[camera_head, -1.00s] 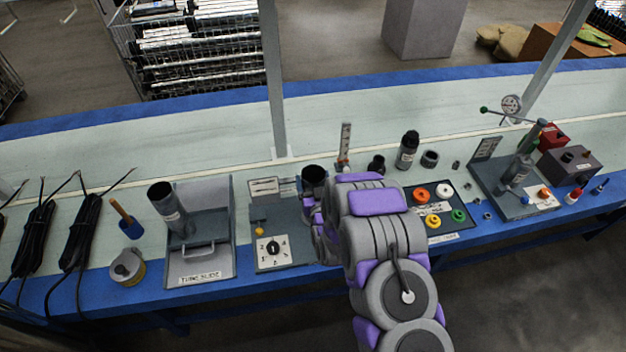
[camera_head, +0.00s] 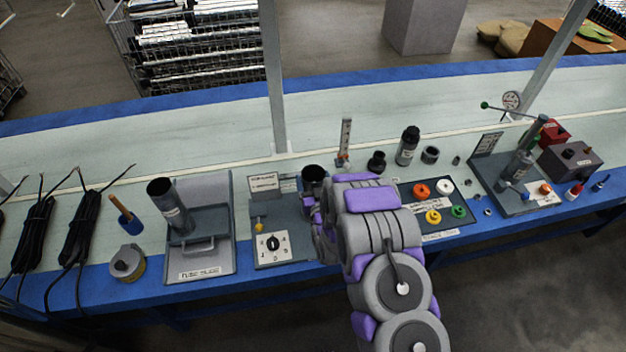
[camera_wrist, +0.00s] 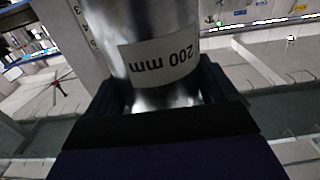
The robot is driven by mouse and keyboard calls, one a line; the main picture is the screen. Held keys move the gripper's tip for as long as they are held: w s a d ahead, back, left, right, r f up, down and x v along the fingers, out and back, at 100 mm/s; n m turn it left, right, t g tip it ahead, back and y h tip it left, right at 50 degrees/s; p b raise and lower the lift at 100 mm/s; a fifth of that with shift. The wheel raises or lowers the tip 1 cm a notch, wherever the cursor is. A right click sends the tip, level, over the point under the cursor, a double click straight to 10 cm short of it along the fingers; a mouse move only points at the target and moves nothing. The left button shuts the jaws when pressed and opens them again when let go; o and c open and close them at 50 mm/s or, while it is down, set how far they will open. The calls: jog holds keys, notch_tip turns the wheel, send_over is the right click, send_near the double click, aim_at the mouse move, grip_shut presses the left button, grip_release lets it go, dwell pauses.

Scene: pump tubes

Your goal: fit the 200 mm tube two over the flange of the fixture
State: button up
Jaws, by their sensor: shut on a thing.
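A grey metal tube labelled "200 mm" (camera_wrist: 160,50) stands between the two dark fingers of my gripper (camera_wrist: 165,98), which is shut on it. In the wrist view the label reads upside down. In the head view a dark open tube end (camera_head: 314,174) shows just left of my arm, beside the dial board (camera_head: 285,208). My arm hides the gripper's fingers and the tube's lower part there. I cannot make out the flange, nor whether the tube touches it.
Another tube (camera_head: 169,203) leans in the tray marked as a tube slide (camera_head: 202,272) at left. Right of my arm are a button panel (camera_head: 440,205), a black-capped bottle (camera_head: 407,148) and a gauge stand (camera_head: 520,165). The pale belt (camera_head: 200,125) behind is mostly clear.

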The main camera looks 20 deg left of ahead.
jog(key=shift+f, duration=0.65)
jog(key=o, duration=1.7)
jog(key=shift+s, duration=0.1)
jog(key=shift+p+v, duration=0.95)
jog(key=shift+v, duration=7.6)
jog(key=shift+d+f, duration=0.1)
jog(key=shift+f, duration=0.05)
